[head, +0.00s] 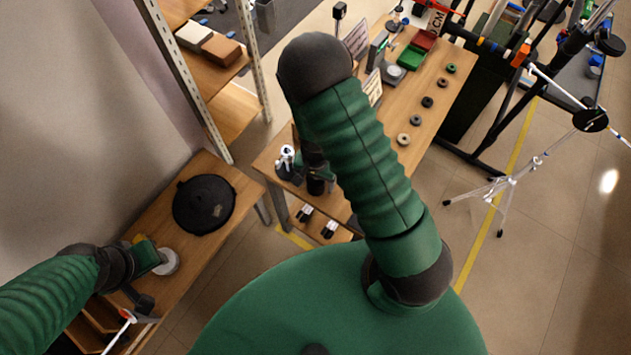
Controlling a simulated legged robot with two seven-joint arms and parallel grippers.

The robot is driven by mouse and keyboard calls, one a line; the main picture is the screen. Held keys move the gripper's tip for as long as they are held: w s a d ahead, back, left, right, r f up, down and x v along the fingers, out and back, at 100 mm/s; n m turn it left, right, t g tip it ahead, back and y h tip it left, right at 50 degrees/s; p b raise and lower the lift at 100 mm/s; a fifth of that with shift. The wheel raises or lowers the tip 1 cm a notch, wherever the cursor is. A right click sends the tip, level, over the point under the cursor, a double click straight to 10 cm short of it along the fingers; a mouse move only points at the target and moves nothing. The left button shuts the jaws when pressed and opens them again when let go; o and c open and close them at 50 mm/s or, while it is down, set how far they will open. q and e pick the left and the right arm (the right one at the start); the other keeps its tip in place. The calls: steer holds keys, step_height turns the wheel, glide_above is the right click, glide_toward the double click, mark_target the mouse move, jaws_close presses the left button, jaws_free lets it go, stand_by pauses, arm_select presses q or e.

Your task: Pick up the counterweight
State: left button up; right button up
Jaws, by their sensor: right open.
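No object is plainly recognisable as the counterweight. A dark reddish-brown cylinder (316,187) stands near the left edge of the wooden table (431,100). My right gripper (319,173) is at this cylinder, pointing down, with its jaws open. The arm hides part of it, and I cannot tell whether it touches the cylinder. Several small ring-shaped pieces (427,102) lie in a row along the table's right side. My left gripper (158,262) is low at the left, beside a pale round disc (167,262) on the bench. I cannot see its jaws clearly.
A white and dark small device (287,162) stands left of my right gripper. A black round case (204,204) lies on the left bench (213,239). Green and red trays (412,57) sit further back. A tripod (511,182) stands on the open floor at right.

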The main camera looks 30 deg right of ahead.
steer(key=shift+s+r, duration=0.1)
steer(key=c, duration=0.8)
jaws_close()
